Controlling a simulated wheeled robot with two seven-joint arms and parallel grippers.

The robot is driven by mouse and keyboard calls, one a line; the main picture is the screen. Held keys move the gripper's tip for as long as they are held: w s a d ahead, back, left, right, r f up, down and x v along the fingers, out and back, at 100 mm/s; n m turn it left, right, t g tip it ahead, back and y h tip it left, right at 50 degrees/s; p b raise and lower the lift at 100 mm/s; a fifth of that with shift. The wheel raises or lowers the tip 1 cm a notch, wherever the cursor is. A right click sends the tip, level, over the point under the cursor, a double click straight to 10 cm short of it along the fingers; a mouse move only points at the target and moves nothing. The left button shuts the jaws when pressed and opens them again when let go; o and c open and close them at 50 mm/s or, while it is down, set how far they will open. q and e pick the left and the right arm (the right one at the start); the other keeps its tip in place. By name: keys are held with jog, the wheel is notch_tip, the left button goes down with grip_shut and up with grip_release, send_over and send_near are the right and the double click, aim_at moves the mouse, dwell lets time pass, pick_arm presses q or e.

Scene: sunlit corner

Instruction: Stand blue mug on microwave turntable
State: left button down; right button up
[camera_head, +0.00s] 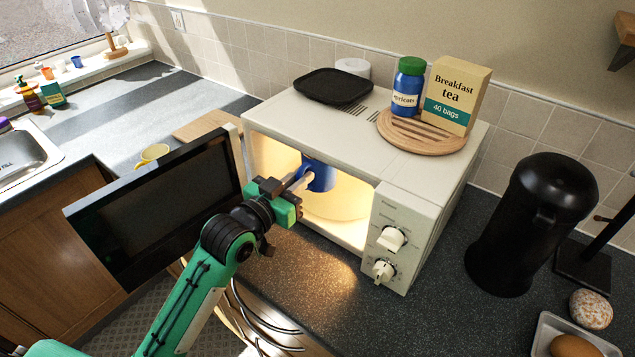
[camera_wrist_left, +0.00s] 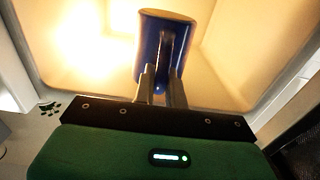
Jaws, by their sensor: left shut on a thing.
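The blue mug (camera_head: 321,176) is inside the lit cavity of the white microwave (camera_head: 433,221). My left gripper (camera_head: 304,181) reaches in through the open front and is shut on the mug, at its handle side. In the left wrist view the mug (camera_wrist_left: 150,38) stands in front of the fingers (camera_wrist_left: 161,84), which close on its handle. The microwave turntable (camera_head: 335,206) shows as a pale, brightly lit surface below the mug. I cannot tell whether the mug's base touches it. My right gripper is not in view.
The microwave door (camera_head: 165,205) hangs open to the left, beside my left arm. A wooden board (camera_head: 408,135) with a tea box (camera_head: 455,95) and a jar (camera_head: 407,87) sits on top, near a black plate (camera_head: 333,87). A black canister (camera_head: 525,222) stands at right.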

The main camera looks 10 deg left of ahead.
aim_at(317, 187)
pick_arm(q)
jog(key=x, duration=0.3)
jog(key=p+x, duration=0.1)
jog(key=x, duration=0.2)
jog(key=shift+r, duration=0.2)
notch_tip(317, 187, down, 2)
jog(key=shift+f, duration=0.1)
jog(key=shift+s+f+p, duration=0.1)
jog(key=shift+f+p, duration=0.25)
jog(key=shift+f, duration=0.35)
notch_tip(317, 187, down, 2)
jog(key=shift+f+p, duration=0.2)
jog(key=shift+p, duration=0.1)
jog(key=shift+w+f+p, duration=0.2)
jog(key=shift+f+p, duration=0.1)
jog(key=shift+f, duration=0.3)
jog(key=shift+f, duration=0.1)
jog(key=c, duration=1.5)
grip_release()
jog(key=shift+f, duration=0.15)
jog(key=shift+o, duration=0.2)
